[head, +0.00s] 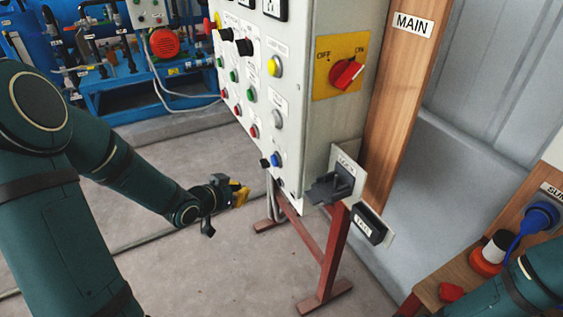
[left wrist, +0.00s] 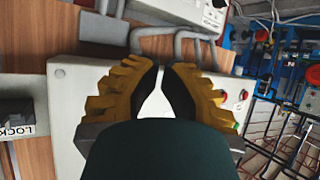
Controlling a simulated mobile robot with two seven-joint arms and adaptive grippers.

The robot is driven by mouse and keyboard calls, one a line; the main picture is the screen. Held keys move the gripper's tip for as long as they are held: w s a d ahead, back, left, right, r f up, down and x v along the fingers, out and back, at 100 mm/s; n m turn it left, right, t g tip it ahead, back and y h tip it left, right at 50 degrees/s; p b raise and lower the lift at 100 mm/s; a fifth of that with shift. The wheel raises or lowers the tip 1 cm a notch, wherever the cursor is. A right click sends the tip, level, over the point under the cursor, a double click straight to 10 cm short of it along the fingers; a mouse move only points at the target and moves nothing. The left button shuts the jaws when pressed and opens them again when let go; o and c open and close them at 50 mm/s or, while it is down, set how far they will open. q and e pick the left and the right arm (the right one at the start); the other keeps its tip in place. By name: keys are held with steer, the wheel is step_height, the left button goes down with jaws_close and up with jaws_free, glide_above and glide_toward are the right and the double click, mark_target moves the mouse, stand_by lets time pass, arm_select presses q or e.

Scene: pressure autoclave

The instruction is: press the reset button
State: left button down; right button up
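The grey control panel (head: 300,90) carries several buttons and knobs on its face. Their small labels are too small to read, so I cannot tell which is marked reset. A blue button (head: 276,160) sits low on the face, beside a small black one (head: 265,162). Yellow (head: 274,66), green and red buttons sit higher. My left gripper (head: 240,193), with yellow fingers, is below and left of the blue button, apart from the panel. In the left wrist view its fingers (left wrist: 161,68) nearly meet at the tips, with nothing held. My right gripper is out of view.
A red OFF/ON rotary switch (head: 346,73) and a LOCK bracket (head: 336,183) are at the panel's right. A wooden post (head: 405,100) marked MAIN stands behind. Red stand legs (head: 333,255) are below. Blue machinery (head: 110,80) is at the back left. Floor left of the stand is open.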

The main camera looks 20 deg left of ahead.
mark_target(274, 161)
arm_select(q)
steer(key=a+r+m+t, duration=0.1)
steer(key=a+r+m, duration=0.1)
steer(key=r, duration=0.3)
steer(key=shift+s+a+r, duration=0.4)
steer(key=shift+s+a, duration=0.05)
steer(key=shift+a, duration=0.1)
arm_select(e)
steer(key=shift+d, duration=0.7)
arm_select(q)
steer(key=shift+w, duration=0.1)
steer(key=w+d+b, duration=0.4)
steer(key=w+d, duration=0.1)
steer(key=w, duration=0.1)
steer(key=shift+w+d+b, duration=0.3)
steer(key=shift+d+b, duration=0.05)
steer(key=shift+b, duration=0.05)
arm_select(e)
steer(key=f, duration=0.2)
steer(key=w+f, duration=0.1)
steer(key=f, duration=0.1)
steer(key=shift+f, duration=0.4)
arm_select(q)
steer(key=shift+d, duration=0.1)
steer(key=shift+w+d, duration=0.2)
steer(key=shift+w, duration=0.1)
